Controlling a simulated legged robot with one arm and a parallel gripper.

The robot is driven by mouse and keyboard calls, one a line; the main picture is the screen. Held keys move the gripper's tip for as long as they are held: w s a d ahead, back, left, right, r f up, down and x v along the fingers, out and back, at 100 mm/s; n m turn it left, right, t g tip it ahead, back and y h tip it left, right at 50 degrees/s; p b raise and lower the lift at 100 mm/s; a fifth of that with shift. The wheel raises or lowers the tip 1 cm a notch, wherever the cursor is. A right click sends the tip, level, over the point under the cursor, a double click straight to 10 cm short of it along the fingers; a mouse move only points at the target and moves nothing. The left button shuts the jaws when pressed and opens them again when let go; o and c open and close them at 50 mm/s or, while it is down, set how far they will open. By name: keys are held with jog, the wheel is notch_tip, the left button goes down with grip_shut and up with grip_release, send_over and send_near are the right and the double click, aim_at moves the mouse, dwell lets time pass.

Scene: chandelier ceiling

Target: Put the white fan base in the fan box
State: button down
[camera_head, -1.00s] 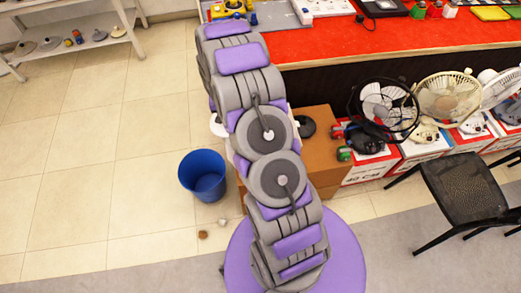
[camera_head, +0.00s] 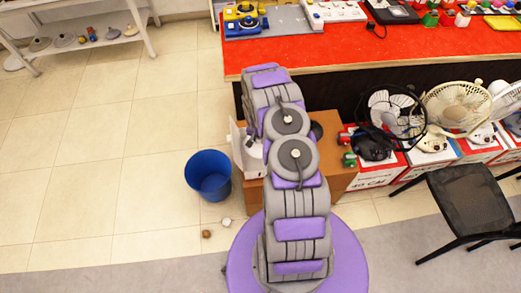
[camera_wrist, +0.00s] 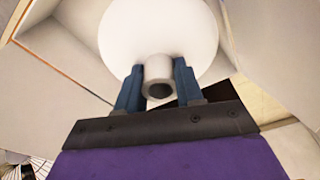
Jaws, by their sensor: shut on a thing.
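The white fan base (camera_wrist: 158,28) is a round white disc with a short hollow stub at its near side. My gripper (camera_wrist: 158,70) has its two blue fingers shut on that stub. In the wrist view, pale box walls (camera_wrist: 52,62) stand to the left and right of the disc; I cannot tell how deep it sits between them. In the head view an open white box (camera_head: 238,150), which looks like the fan box, stands left of my arm, with a white part showing beside it. My arm hides the gripper there.
The white box is at the left of a brown cardboard box (camera_head: 340,178). A blue bin (camera_head: 208,175) stands on the floor to the left. Several fans on boxes (camera_head: 458,105) and a black chair (camera_head: 470,200) are to the right. A red counter (camera_head: 330,42) runs behind.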

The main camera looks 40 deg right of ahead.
aim_at(257, 143)
jog(key=f, duration=0.2)
jog(key=a+f, duration=0.1)
jog(key=f, duration=0.1)
jog(key=shift+a+f+b, duration=0.2)
jog(key=shift+f+b, duration=0.1)
jog(key=shift+b, duration=0.1)
jog(key=shift+f, duration=0.25)
jog(key=shift+d+f, duration=0.45)
jog(key=shift+d, duration=0.05)
notch_tip(257, 143, down, 3)
jog(key=shift+d+b, duration=0.15)
jog(key=shift+b, duration=0.15)
jog(key=shift+w+f, duration=0.1)
jog(key=shift+f, duration=0.2)
jog(key=shift+a+r, duration=0.1)
jog(key=shift+a, duration=0.35)
jog(key=c, duration=0.7)
grip_release()
jog(key=shift+d+f, duration=0.25)
jog(key=shift+d, duration=0.1)
jog(key=shift+a, duration=0.15)
